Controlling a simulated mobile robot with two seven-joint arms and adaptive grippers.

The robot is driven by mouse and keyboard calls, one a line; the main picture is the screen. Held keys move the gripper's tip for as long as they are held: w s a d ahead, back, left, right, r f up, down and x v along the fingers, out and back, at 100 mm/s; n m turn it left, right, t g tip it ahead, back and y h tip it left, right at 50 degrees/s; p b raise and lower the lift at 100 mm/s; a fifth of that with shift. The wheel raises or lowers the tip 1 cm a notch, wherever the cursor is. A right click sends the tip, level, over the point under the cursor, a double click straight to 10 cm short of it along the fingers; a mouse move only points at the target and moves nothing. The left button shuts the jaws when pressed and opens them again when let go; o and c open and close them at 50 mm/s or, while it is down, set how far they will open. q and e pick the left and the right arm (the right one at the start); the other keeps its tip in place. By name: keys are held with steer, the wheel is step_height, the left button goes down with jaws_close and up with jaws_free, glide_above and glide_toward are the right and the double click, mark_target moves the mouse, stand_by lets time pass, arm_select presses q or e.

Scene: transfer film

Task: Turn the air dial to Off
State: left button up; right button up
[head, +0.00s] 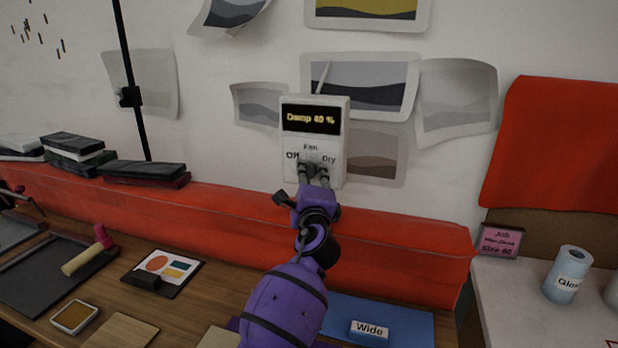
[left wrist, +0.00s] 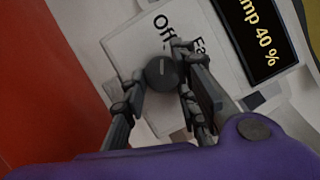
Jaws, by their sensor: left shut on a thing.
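The control box (head: 338,145) is a white unit on the wall. Its dark display (head: 311,118) reads "Damp 40 %". Below it are the labels Off at left, Fan at top and Dry at right. The round dark dial (left wrist: 162,74) sits between my left gripper's fingers in the left wrist view. Its small pale mark appears to lie on the side towards the Off label (left wrist: 161,30). My left gripper (head: 313,167) is shut on the dial, with a finger on either side, and hides most of it in the head view. My right gripper is not in view.
A red padded ledge (head: 400,245) runs along the wall under the box. Below it, a wooden bench holds a blue mat (head: 405,318), a "Wide" sign (head: 369,329) and printing tools. Pinned prints surround the box. A dark upright pole (head: 132,75) stands at left.

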arm_select(q)
steer(key=o, duration=1)
steer(key=shift+a+f, duration=0.2)
steer(key=shift+f, duration=0.3)
steer(key=shift+r, duration=0.15)
steer(key=shift+r, duration=0.15)
steer(key=s, duration=0.4)
steer(key=s+f, duration=0.1)
steer(key=s, duration=0.7)
steer(key=shift+d+f, duration=0.25)
steer(key=shift+d, duration=0.15)
steer(key=shift+f, duration=0.1)
